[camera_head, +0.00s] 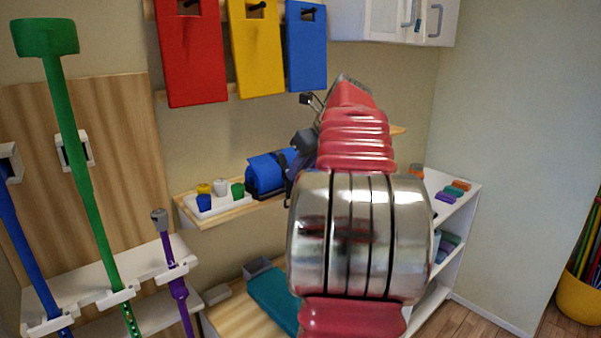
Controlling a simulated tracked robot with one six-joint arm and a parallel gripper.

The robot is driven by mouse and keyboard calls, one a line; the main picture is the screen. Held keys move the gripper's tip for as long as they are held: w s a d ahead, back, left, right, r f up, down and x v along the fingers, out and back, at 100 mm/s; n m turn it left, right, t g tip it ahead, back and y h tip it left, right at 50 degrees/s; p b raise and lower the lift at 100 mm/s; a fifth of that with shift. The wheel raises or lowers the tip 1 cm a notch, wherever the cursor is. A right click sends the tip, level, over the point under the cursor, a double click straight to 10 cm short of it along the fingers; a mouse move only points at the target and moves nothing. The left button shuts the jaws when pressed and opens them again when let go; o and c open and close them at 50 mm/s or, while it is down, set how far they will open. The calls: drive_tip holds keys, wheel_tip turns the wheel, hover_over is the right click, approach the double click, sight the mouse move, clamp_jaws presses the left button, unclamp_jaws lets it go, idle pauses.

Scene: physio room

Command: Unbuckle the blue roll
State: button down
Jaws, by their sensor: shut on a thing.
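The blue roll (266,174) lies on the wooden wall shelf at the middle of the view, with dark straps around it. My gripper (293,172) is at the roll's right end, mostly hidden behind my red and silver arm. It is shut on part of the roll's dark strap or buckle. The exact grip point and the buckle are too small and covered to tell. The roll's right end is hidden by my gripper and arm.
A white tray (218,204) with several small coloured cups stands left of the roll on the wooden shelf (200,222). Red (192,55), yellow (256,45) and blue (306,48) boards hang above. A green crutch (88,190) stands at left. A white shelf unit (462,207) is at right.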

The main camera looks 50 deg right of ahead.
drive_tip(key=shift+w+d+r+g+y, duration=0.1)
drive_tip(key=shift+w+r+g+y, duration=0.15)
drive_tip(key=shift+g, duration=0.6)
drive_tip(key=shift+w+r+g+y, duration=0.15)
drive_tip(key=shift+w+r+g, duration=0.05)
drive_tip(key=shift+g, duration=0.65)
drive_tip(key=shift+w+r+g, duration=0.25)
drive_tip(key=shift+w+g, duration=0.05)
drive_tip(key=shift+g, duration=0.7)
drive_tip(key=c, duration=1.8)
unclamp_jaws()
drive_tip(key=shift+c, duration=0.2)
drive_tip(key=shift+o, duration=1.4)
drive_tip(key=shift+r, duration=0.1)
drive_tip(key=shift+s+f+t, duration=0.2)
drive_tip(key=shift+s+t, duration=0.05)
drive_tip(key=shift+t, duration=0.35)
drive_tip(key=shift+s+f+t, duration=0.15)
drive_tip(key=shift+s+t, duration=0.05)
drive_tip(key=shift+t, duration=0.4)
